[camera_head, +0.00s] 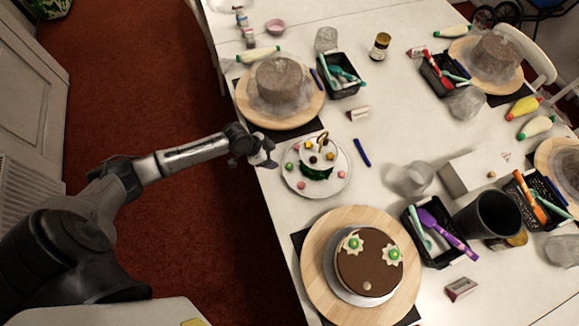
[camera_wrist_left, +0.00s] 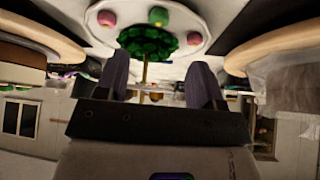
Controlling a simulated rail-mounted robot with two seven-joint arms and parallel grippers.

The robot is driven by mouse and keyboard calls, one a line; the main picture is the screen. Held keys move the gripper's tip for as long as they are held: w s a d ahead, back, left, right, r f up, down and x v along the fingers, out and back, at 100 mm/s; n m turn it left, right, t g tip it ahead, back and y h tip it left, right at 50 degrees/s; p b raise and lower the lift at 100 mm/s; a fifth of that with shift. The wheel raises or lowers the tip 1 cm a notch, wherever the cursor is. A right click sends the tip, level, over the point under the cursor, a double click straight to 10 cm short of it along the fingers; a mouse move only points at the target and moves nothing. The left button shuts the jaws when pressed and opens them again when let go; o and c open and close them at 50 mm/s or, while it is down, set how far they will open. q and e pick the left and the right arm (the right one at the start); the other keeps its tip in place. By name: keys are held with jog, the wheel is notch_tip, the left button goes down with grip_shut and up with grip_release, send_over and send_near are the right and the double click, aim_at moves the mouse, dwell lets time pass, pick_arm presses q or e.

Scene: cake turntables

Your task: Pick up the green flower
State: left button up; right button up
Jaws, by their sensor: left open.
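A white tiered stand (camera_head: 318,183) stands at the table's left edge, with small pink, yellow and green pieces on its plates. A small green piece (camera_head: 289,165) sits on the left of its lower plate; a green piece (camera_wrist_left: 158,16) also shows on the plate in the left wrist view, between two pink ones. A green leafy part (camera_head: 316,174) is at the stand's middle. My left gripper (camera_head: 266,155) is open and empty, just left of the stand. In the left wrist view its fingers (camera_wrist_left: 159,85) are apart, below the plate in the picture. My right gripper is out of view.
A chocolate cake (camera_head: 368,263) with two green-centred flowers is on a wooden turntable (camera_head: 318,262) in front. Another turntable (camera_head: 304,115) with a grey-brown cake stands behind. A black tool tray (camera_head: 437,252) is at right. A blue pen (camera_head: 362,152) lies beside the stand.

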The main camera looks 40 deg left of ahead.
aim_at(288, 165)
pick_arm(q)
jog(key=b+x, duration=0.1)
jog(key=x, duration=0.8)
jog(key=shift+d, duration=0.15)
jog(key=shift+w+f, duration=0.15)
jog(key=shift+f, duration=0.3)
jog(key=c, duration=1)
